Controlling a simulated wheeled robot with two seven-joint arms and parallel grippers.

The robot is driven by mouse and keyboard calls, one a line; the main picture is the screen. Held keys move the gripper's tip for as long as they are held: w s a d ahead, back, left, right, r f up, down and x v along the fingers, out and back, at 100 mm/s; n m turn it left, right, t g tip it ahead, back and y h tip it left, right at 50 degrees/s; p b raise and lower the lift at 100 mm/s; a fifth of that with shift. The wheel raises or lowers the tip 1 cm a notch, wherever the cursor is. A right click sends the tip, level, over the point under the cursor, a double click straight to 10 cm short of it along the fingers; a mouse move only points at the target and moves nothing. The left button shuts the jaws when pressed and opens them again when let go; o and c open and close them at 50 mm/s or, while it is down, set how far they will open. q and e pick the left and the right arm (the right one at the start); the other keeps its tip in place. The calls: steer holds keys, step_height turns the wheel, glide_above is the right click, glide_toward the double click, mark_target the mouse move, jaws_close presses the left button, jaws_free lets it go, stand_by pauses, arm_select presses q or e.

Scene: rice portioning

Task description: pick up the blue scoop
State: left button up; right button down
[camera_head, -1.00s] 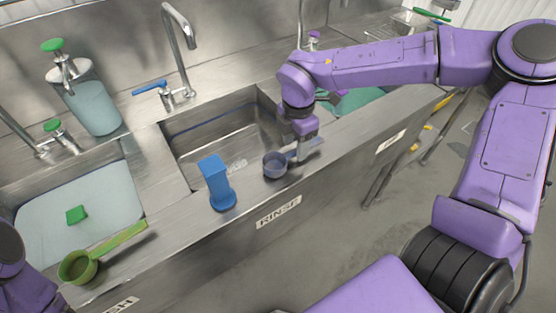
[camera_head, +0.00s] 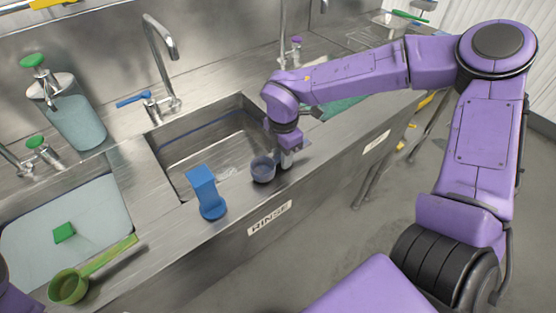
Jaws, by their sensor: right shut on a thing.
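The blue scoop (camera_head: 263,170) has a small, dull blue, see-through bowl and is at the front rim of the middle sink. My right gripper (camera_head: 288,160) is just right of the bowl, pointing down and shut on the scoop's handle, which is mostly hidden by the fingers. I cannot tell whether the bowl touches the counter. Of my left arm only a purple part shows at the lower left corner; its gripper is out of view.
A faucet (camera_head: 160,60) and soap dispenser (camera_head: 75,115) stand behind.

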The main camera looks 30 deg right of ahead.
steer(key=r, duration=0.2)
steer(key=r+b, duration=0.1)
steer(key=shift+s+a, duration=0.15)
steer(key=shift+s, duration=0.1)
steer(key=s+a+r+b, duration=0.2)
steer(key=s+a+r, duration=0.2)
steer(key=s+r, duration=0.5)
steer(key=s, duration=0.4)
steer(key=shift+r+b, duration=0.2)
steer(key=shift+b, duration=0.1)
steer(key=shift+w, duration=0.1)
